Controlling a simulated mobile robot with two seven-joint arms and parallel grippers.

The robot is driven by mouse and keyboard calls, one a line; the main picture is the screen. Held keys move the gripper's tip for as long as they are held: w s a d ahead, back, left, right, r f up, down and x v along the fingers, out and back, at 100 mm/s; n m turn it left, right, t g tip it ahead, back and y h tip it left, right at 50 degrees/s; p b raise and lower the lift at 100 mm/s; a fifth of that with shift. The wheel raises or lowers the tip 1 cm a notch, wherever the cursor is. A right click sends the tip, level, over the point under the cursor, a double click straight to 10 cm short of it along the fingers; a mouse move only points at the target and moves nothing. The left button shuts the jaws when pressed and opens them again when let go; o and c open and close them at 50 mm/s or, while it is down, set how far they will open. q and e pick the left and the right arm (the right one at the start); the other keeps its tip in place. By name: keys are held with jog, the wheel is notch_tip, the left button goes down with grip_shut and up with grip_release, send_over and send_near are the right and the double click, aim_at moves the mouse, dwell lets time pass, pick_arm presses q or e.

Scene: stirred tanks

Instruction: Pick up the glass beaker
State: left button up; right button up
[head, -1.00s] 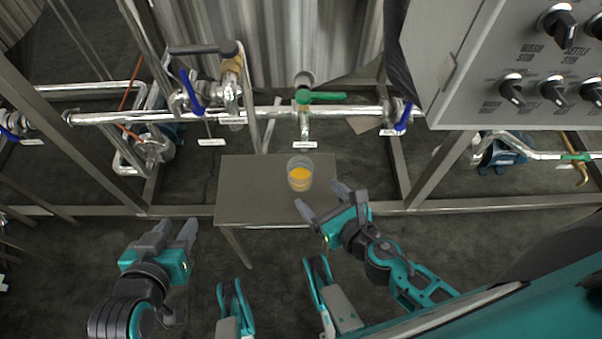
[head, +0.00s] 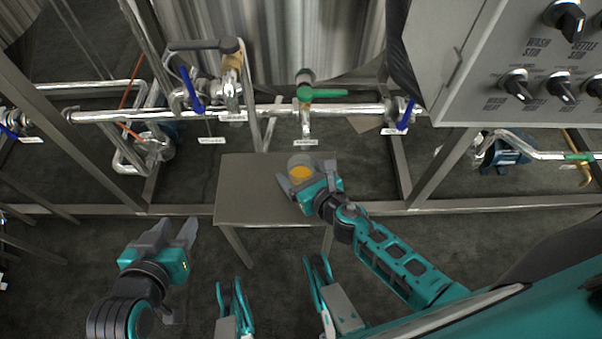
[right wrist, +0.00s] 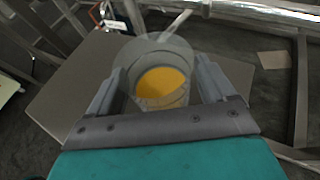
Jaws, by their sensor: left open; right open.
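The glass beaker (head: 301,164) holds orange-yellow liquid and stands upright on a small grey metal table (head: 245,190), under the drain pipe. My right gripper (head: 303,182) is open at the beaker, its fingers on either side of it in the head view. In the right wrist view the beaker (right wrist: 162,80) shows between the two open fingers (right wrist: 160,88); I cannot tell if they touch it. Part of the beaker is hidden by my gripper in the head view. My left gripper (head: 172,236) is open and empty, left of the table above the floor.
A horizontal steel pipe (head: 270,112) with a green-handled valve (head: 322,93) runs behind and above the table. A control panel (head: 510,70) with black knobs is at the upper right. The left part of the tabletop is clear.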

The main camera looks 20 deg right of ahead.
jog(key=shift+c, duration=0.8)
jog(key=c, duration=0.4)
pick_arm(q)
jog(key=shift+d, duration=0.1)
pick_arm(e)
jog(key=c, duration=0.5)
jog(key=shift+r, duration=0.1)
